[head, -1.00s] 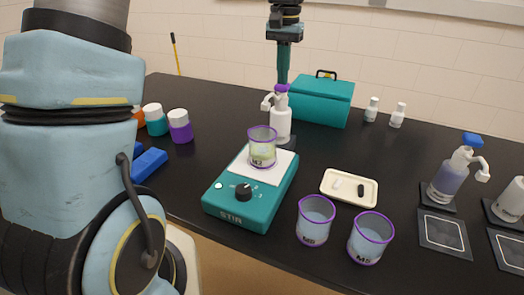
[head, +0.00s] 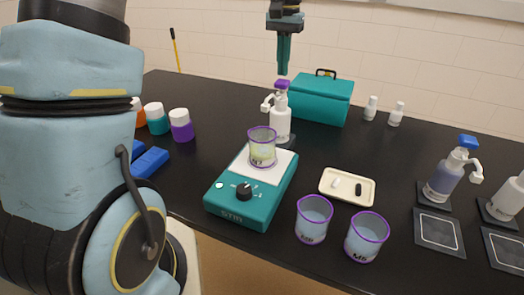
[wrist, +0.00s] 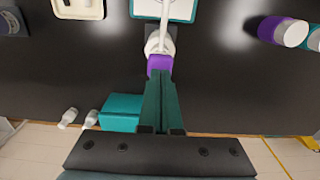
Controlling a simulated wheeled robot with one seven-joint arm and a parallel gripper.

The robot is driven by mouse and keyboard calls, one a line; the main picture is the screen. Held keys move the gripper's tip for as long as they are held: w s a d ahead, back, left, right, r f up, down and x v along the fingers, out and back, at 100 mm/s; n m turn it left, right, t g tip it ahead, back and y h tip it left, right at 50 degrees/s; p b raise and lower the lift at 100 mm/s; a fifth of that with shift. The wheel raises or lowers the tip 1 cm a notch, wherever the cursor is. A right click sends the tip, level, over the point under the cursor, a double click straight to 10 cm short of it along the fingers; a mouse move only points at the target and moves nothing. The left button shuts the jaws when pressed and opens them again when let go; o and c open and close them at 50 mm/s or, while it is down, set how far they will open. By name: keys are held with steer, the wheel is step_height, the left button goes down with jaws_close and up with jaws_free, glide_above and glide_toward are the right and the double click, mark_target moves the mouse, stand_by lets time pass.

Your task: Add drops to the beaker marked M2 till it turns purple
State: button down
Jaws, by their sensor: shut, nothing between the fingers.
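A clear beaker with a purple rim (head: 262,147) stands on the white top of the teal stirrer (head: 240,205). Its label seems to start with M; the digit is hard to read. My gripper (head: 283,72) is shut and empty, pointing down just above the purple head, with a small gap. In the wrist view my shut fingers (wrist: 160,85) are by the purple head (wrist: 160,63).
Two purple-rimmed beakers (head: 313,222) (head: 366,238) stand at the front. A cream tray (head: 326,186) holds small pieces. A teal box (head: 320,100) stands behind the pump. Other pump bottles (head: 446,178) are at right; capped bottles (head: 181,125) are at left.

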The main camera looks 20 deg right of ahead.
step_height(320, 180, up, 6)
steer(key=p, duration=0.5)
stand_by(0.5)
steer(key=s+a+f+n+b, duration=0.15)
steer(key=a+f, duration=0.25)
steer(key=a, duration=0.5)
steer(key=a+f+n+b, duration=0.15)
steer(key=a+f, duration=0.25)
steer(key=a, duration=0.5)
steer(key=s+a+f+n, duration=0.2)
steer(key=s+a, duration=0.2)
steer(key=a, duration=0.2)
steer(key=s+a+f+n+t, duration=0.1)
steer(key=s+a+f, duration=0.2)
steer(key=a, duration=0.3)
steer(key=shift+s+a+f+n+t, duration=0.3)
steer(key=shift+s+a+f+n, duration=0.1)
steer(key=shift+s, duration=0.3)
stand_by(1.9)
